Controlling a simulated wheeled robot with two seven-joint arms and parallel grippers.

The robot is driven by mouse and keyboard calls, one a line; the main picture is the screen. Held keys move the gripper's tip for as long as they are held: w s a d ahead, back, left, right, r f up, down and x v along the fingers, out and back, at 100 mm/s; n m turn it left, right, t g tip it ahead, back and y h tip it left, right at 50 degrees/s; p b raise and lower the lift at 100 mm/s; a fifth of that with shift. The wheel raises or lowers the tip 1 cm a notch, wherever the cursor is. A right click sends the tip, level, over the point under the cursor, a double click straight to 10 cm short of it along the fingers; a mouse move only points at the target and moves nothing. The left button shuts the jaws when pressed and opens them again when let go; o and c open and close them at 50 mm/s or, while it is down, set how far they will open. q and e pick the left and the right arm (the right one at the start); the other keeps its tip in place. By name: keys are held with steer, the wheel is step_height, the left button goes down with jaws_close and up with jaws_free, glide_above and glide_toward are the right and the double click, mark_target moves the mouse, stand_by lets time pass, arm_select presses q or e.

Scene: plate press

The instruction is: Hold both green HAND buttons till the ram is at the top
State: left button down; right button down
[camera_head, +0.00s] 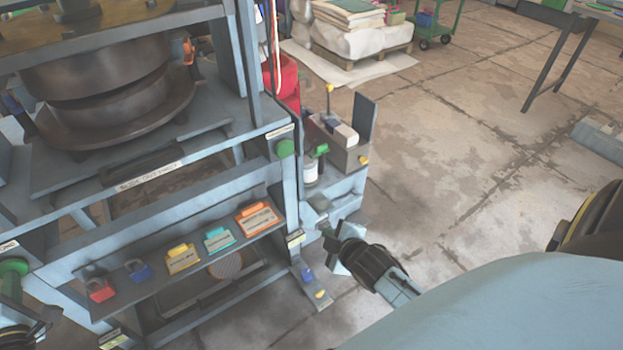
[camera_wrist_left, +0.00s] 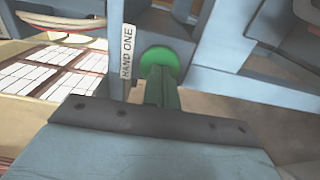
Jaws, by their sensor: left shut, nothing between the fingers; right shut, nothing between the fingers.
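The HAND ONE green button (camera_wrist_left: 160,62) is beside its label in the left wrist view, and at the left edge of the head view (camera_head: 12,267). My left gripper (camera_head: 14,290) is shut with its tips at this button; I cannot tell how far it is pressed. The other green button (camera_head: 285,148) is on the press's right front post, with nothing on it. My right gripper (camera_head: 338,236) is shut and empty, below and right of that button, clear of it. Dark round press parts (camera_head: 100,85) show at upper left; the ram's height is unclear.
A shelf (camera_head: 160,280) with several coloured padlocks and tags runs along the press front. A small side bench (camera_head: 345,155) with a bottle and tools stands right of the press. A loaded pallet (camera_head: 360,50) and green cart (camera_head: 435,28) are behind. Right floor is open.

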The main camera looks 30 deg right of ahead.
mark_target(286, 151)
steer(key=w+r+n+t+y, duration=0.2)
steer(key=w+r+n+t, duration=0.55)
steer(key=r, duration=0.45)
steer(key=shift+n+g, duration=0.35)
steer(key=shift+n, duration=0.1)
steer(key=w, duration=0.7)
steer(key=shift+d+r, duration=0.25)
steer(key=shift+w, duration=1.4)
steer(key=shift+s, duration=0.2)
arm_select(q)
steer(key=shift+w, duration=0.15)
arm_select(e)
steer(key=shift+w, duration=0.15)
